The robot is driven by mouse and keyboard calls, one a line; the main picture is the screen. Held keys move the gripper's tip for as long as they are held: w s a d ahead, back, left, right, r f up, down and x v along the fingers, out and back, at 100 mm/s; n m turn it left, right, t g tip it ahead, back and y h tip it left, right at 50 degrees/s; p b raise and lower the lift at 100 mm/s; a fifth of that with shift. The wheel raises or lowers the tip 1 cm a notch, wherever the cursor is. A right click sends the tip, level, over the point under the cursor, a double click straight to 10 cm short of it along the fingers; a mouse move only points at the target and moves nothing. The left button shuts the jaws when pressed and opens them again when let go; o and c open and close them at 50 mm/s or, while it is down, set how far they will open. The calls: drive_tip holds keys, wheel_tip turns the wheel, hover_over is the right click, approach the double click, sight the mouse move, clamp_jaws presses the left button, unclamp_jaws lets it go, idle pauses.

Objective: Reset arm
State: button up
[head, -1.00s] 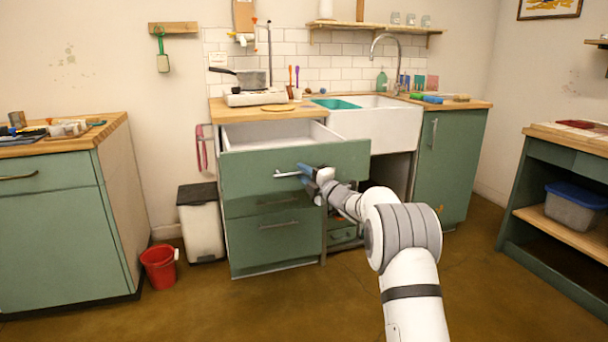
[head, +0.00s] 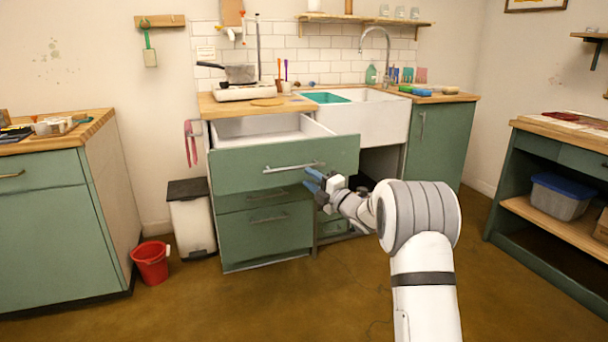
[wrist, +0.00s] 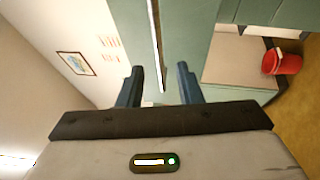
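My gripper (head: 313,181) is in front of the green drawer unit, just below and to the right of the top drawer's handle (head: 293,167). My arm reaches in from the lower right.
A white bin (head: 190,220) and a red bucket (head: 151,262) stand left of the drawer unit. The sink (head: 370,118) is to its right. A dark shelf unit (head: 535,228) stands at the far right. The floor in front is mostly clear.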

drive_tip(key=s+d+r+m+g+h+p, duration=0.1)
drive_tip(key=s+d+r+m+h+p, duration=0.3)
drive_tip(key=s+r+m+h+p, duration=0.45)
drive_tip(key=s+d+r+m+g+h+p, duration=0.1)
drive_tip(key=s+d+r+m+h+p, duration=0.35)
drive_tip(key=r+p, duration=0.5)
drive_tip(key=s+r+m+g+p, duration=0.2)
drive_tip(key=s+m+g+p, duration=0.1)
drive_tip(key=s, duration=0.9)
drive_tip(key=s+a+r+m+g+p, duration=0.1)
drive_tip(key=s+m+g+p, duration=0.3)
drive_tip(key=s, duration=0.9)
drive_tip(key=s+a+r+m+g+p, duration=0.1)
drive_tip(key=s+r+m+g+p, duration=0.2)
drive_tip(key=s, duration=1)
drive_tip(key=m+g+p, duration=0.1)
drive_tip(key=m+p, duration=0.2)
drive_tip(key=p, duration=0.1)
drive_tip(key=shift+a+r+m+p, duration=0.15)
drive_tip(key=shift+r+m+p, duration=0.15)
drive_tip(key=shift+r+p, duration=0.05)
drive_tip(key=shift+s, duration=0.1)
